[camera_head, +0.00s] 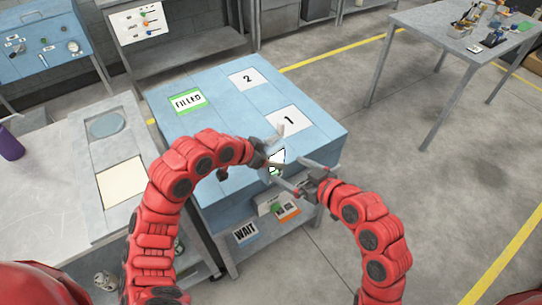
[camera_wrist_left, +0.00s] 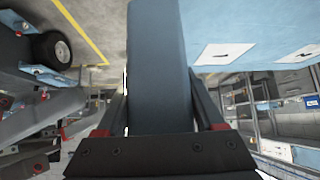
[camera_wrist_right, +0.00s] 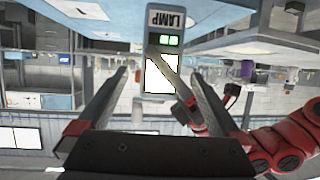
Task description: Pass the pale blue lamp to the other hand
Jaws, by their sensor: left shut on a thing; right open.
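The pale blue lamp (camera_head: 276,168) is in the air over the near right part of the blue table in the head view. My left gripper (camera_head: 271,161) is shut on it. In the left wrist view the lamp (camera_wrist_left: 160,70) is a large grey-blue bar between the fingers. My right gripper (camera_head: 297,174) is open, close to the lamp's right side. In the right wrist view the lamp (camera_wrist_right: 161,42) shows a LAMP label, green lights and a white panel. It lines up with the gap between my open right fingers (camera_wrist_right: 158,75), apparently beyond their tips. A left gripper finger crosses its panel.
The blue table (camera_head: 215,115) carries a FILLED label (camera_head: 188,101) and white squares marked 1 (camera_head: 289,120) and 2 (camera_head: 247,78). A lower shelf holds a WAIT label (camera_head: 246,232). A grey workbench (camera_head: 60,165) stands left. Open floor lies to the right.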

